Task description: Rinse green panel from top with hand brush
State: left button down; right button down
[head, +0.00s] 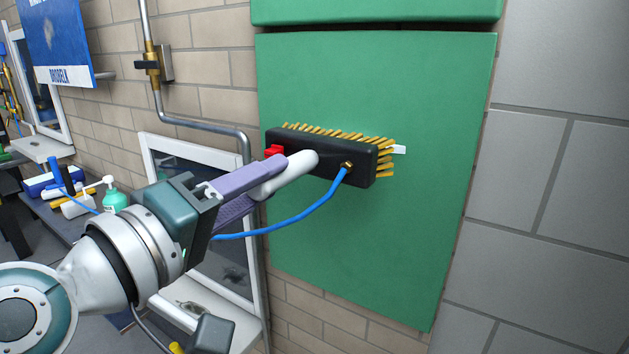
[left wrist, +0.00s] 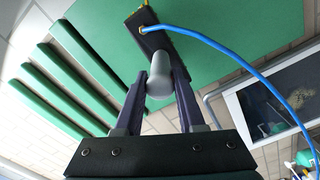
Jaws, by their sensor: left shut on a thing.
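The green panel (head: 370,235) is a large upright sheet on the wall; it also shows at the top of the left wrist view (left wrist: 215,25). A black hand brush (head: 325,153) with yellow bristles, a red part and a light grey handle is in front of its upper half. The bristles face the panel; I cannot tell whether they touch it. My left gripper (head: 262,185) is shut on the handle (left wrist: 159,82) from the left, with a purple finger on each side. A blue hose (head: 300,216) runs from the brush head. My right gripper is not in view.
A metal pipe (head: 205,125) and framed window (head: 190,158) are left of the panel. A bench (head: 85,228) with a green-white bottle (head: 112,196) stands further left. Another green panel (head: 375,10) is above. A grey block wall (head: 560,200) is at right.

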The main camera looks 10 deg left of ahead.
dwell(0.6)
pick_arm(q)
notch_tip(320, 180, down, 17)
jog(key=b, duration=1.6)
dwell(1.4)
jog(key=shift+s+a, duration=0.1)
jog(key=p+v, duration=0.1)
jog(key=v, duration=0.8)
jog(key=shift+s, duration=0.35)
jog(key=shift+a, duration=0.1)
dwell(0.3)
